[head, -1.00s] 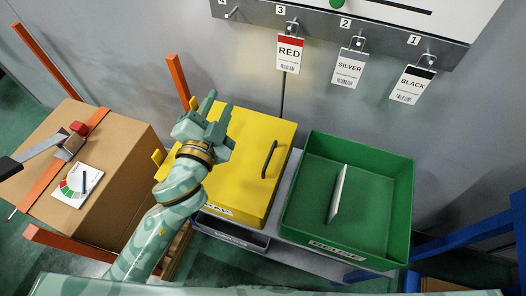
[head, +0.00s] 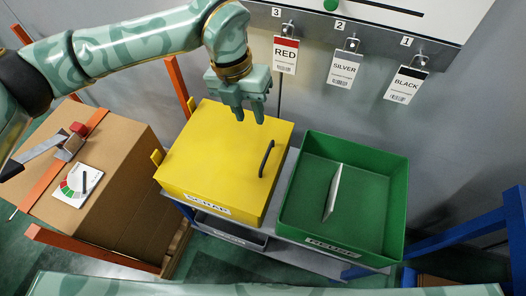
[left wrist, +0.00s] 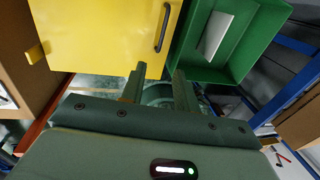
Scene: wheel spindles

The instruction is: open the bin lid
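The yellow bin (head: 215,155) has its lid shut, with a dark handle (head: 266,159) on the lid's right side. A "SCRAP" label is on its front. My left gripper (head: 248,117) hangs over the back right part of the lid, fingers downward and apart, with nothing between them. It is apart from the handle, behind it in the head view. In the left wrist view, the open fingers (left wrist: 160,88) show below the yellow lid (left wrist: 105,30) and handle (left wrist: 162,28). My right gripper is not in view.
A green open bin (head: 390,200) labelled "REUSE" stands to the right, holding a flat pale panel (head: 333,192). A cardboard box (head: 115,185) stands to the left. Hanging tags (head: 345,68) line the wall panel behind. A blue frame (head: 465,236) is at right.

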